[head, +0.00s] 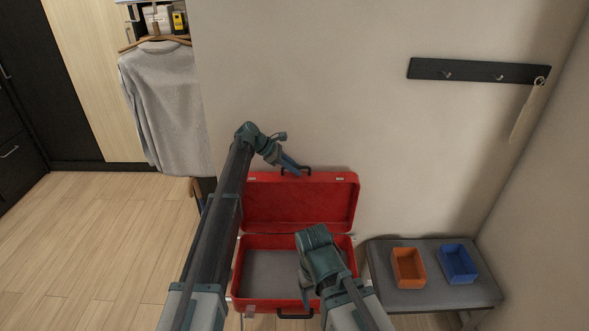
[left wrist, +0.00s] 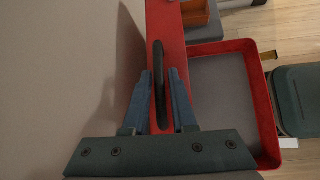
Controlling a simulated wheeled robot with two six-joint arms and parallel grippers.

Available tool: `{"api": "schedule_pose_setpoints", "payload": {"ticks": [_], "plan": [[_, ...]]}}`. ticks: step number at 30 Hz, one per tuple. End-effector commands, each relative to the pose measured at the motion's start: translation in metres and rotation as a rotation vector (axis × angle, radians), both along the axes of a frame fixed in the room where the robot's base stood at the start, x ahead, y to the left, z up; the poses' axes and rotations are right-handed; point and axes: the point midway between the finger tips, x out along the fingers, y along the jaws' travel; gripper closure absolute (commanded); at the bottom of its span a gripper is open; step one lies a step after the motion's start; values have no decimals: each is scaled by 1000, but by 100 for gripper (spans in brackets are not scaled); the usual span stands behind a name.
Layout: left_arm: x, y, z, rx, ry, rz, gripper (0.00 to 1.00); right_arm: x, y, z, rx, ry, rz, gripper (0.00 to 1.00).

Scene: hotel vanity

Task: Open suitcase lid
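The red suitcase stands with its lid (head: 300,203) raised upright near the wall. Its base (head: 240,268) lies open below, with a grey inside. A dark handle (head: 306,170) is on the lid's top edge. My left gripper (head: 297,168) is at this handle. In the left wrist view, the handle (left wrist: 159,70) lies between the two fingers of my left gripper (left wrist: 160,80), with small gaps beside it, so the gripper looks open around it. My right gripper (head: 306,298) is over the right part of the base; its fingers are mostly hidden by its own wrist.
A grey bench (head: 425,293) to the right holds an orange tray (head: 408,268) and a blue tray (head: 458,263). A dark hook rail (head: 480,72) is on the wall. A grey sweater (head: 165,105) hangs at the left. The wooden floor at left is clear.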

Motion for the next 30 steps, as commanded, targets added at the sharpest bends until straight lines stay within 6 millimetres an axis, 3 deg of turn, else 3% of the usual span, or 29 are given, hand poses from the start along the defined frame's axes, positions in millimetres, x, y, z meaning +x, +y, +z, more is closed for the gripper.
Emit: {"api": "schedule_pose_setpoints", "payload": {"ticks": [3,14,30], "plan": [[0,0,0,0,0,0,55,0,0,0,0,0,0,28],[-1,4,6,0,0,0,55,0,0,6,0,0,0,28],[-10,75,80,0,1,2,55,0,0,80,0,0,0,28]]}}
